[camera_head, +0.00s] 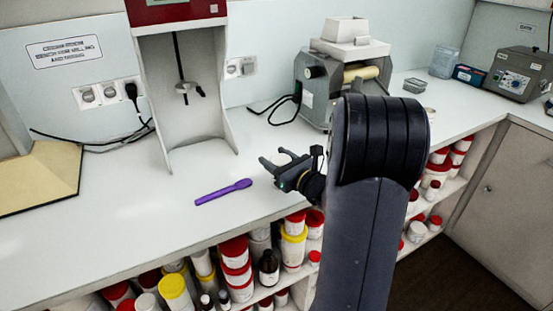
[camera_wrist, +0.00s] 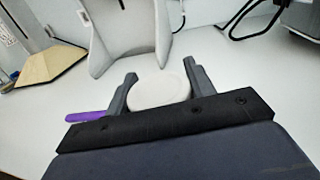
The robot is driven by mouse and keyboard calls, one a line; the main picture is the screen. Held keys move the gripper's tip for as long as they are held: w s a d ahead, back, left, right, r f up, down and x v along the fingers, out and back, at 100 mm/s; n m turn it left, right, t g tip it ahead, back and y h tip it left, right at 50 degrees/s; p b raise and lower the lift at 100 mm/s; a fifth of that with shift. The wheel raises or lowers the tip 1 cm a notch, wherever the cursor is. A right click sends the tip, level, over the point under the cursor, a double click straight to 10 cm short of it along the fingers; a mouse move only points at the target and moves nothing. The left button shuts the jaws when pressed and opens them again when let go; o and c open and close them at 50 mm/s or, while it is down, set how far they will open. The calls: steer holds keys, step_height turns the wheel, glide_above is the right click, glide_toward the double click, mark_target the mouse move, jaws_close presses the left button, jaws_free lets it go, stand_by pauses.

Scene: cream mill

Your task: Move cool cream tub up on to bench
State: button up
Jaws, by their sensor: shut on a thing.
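My gripper (camera_head: 275,158) reaches over the white bench (camera_head: 110,225), in front of the tall red-topped stand. In the wrist view my gripper (camera_wrist: 160,70) has its two dark fingers closed on either side of a pale round tub (camera_wrist: 159,88), taken as the cream tub. Its off-white top faces the camera. In the head view the tub cannot be made out against the white bench. I cannot tell whether its base touches the bench or hangs just above it.
A purple spatula (camera_head: 223,192) lies left of my gripper. The red-topped stand (camera_head: 180,90) and a roller mill (camera_head: 340,70) stand behind. A beige tray (camera_head: 45,175) is at far left. Shelves of tubs (camera_head: 235,265) sit below the bench edge. The bench front left is clear.

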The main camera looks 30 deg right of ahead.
steer(key=shift+f, duration=0.2)
steer(key=o, duration=1)
steer(key=shift+r, duration=0.1)
steer(key=shift+r, duration=0.15)
steer(key=v, duration=1.2)
steer(key=shift+b, duration=0.35)
